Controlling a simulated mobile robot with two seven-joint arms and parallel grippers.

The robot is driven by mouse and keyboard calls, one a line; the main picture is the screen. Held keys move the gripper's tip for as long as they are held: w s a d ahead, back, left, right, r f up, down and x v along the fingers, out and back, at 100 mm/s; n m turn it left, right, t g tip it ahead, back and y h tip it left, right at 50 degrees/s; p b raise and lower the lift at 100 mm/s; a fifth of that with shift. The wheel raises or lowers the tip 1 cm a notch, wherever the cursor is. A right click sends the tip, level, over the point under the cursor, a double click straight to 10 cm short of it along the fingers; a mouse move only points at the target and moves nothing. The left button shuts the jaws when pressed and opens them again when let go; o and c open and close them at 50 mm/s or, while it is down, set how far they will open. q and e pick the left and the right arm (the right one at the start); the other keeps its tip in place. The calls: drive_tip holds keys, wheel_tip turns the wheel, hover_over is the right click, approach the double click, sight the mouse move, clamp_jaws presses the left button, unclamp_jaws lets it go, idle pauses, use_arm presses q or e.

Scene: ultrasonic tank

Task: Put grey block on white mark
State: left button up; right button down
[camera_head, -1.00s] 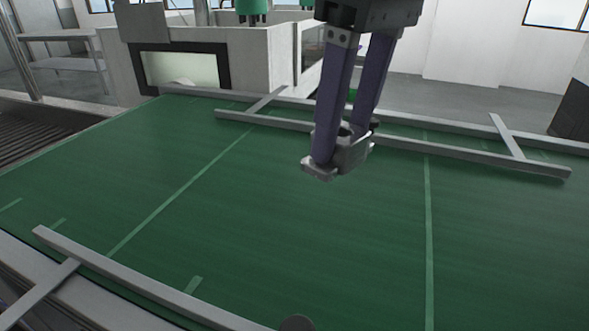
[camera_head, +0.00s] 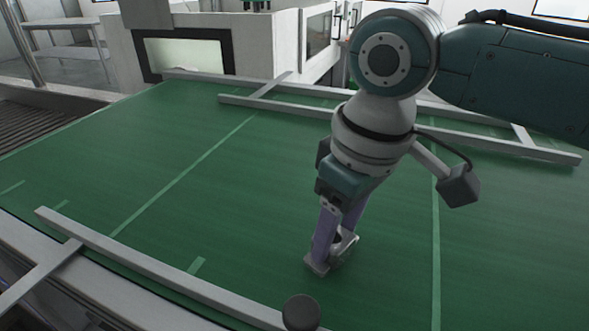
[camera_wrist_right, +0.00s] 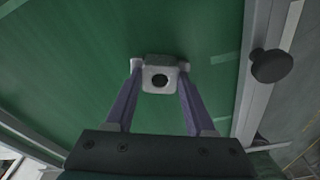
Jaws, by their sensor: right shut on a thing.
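The grey block (camera_head: 345,246), with a dark round hole, is between the purple fingers of my right gripper (camera_head: 335,248). The right gripper is shut on it and points down over the green belt. In the right wrist view the block (camera_wrist_right: 160,74) sits between the two fingertips. I cannot tell whether it touches the belt. A short pale mark (camera_wrist_right: 222,58) also shows in the right wrist view. No plainly white mark stands out. My left gripper is not in view.
A grey front rail (camera_head: 140,262) and a grey back rail (camera_head: 275,113) border the green belt (camera_head: 250,190). A dark round knob (camera_head: 300,311) stands by the front rail. A white machine (camera_head: 270,45) stands behind. The belt left of the gripper is clear.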

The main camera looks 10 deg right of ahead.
drive_tip(key=shift+f, duration=0.15)
drive_tip(key=shift+c, duration=1.2)
unclamp_jaws()
wheel_tip(320, 180, up, 12)
drive_tip(key=s+d+p, duration=0.1)
drive_tip(key=shift+s+p, duration=0.25)
drive_tip(key=shift+p, duration=0.1)
